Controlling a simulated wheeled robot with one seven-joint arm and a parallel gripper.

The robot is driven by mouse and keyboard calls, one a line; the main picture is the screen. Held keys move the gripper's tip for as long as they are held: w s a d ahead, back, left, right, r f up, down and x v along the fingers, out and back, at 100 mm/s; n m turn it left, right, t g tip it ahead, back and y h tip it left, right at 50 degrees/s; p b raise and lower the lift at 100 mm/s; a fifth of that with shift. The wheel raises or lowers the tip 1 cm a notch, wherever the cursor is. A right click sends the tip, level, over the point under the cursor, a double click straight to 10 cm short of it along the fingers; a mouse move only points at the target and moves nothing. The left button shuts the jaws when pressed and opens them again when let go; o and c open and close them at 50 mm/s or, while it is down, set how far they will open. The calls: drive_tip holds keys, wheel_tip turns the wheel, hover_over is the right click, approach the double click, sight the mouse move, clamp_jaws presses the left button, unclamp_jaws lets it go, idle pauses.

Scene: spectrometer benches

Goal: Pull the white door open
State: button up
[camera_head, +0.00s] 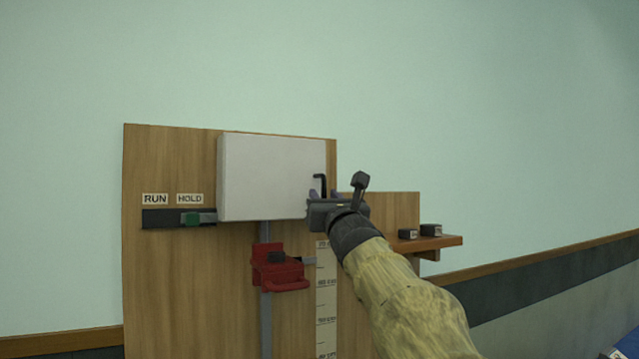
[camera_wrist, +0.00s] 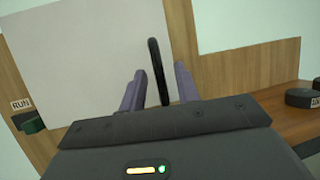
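The white door (camera_head: 270,175) is a flat panel on the upper part of a wooden board, and it looks shut. Its black bar handle (camera_head: 323,184) stands upright near the door's right edge. My gripper (camera_head: 324,190) is at the handle. In the wrist view the white door (camera_wrist: 85,60) fills the left and middle, and the black handle (camera_wrist: 158,72) stands between the two purple fingers of my gripper (camera_wrist: 158,90). The fingers are apart, with gaps on both sides of the handle. The gripper body hides the handle's lower end in the head view.
A green slider (camera_head: 191,219) sits in a dark track under RUN and HOLD labels. A red carriage (camera_head: 278,270) is on a vertical rail below the door, beside a scale strip (camera_head: 326,300). A wooden shelf (camera_head: 445,241) at right holds small dark blocks (camera_head: 431,230).

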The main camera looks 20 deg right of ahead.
drive_tip(key=shift+x, duration=0.9)
clamp_jaws()
drive_tip(key=shift+s+a, duration=0.1)
drive_tip(key=shift+a, duration=0.05)
drive_tip(key=shift+f, duration=0.1)
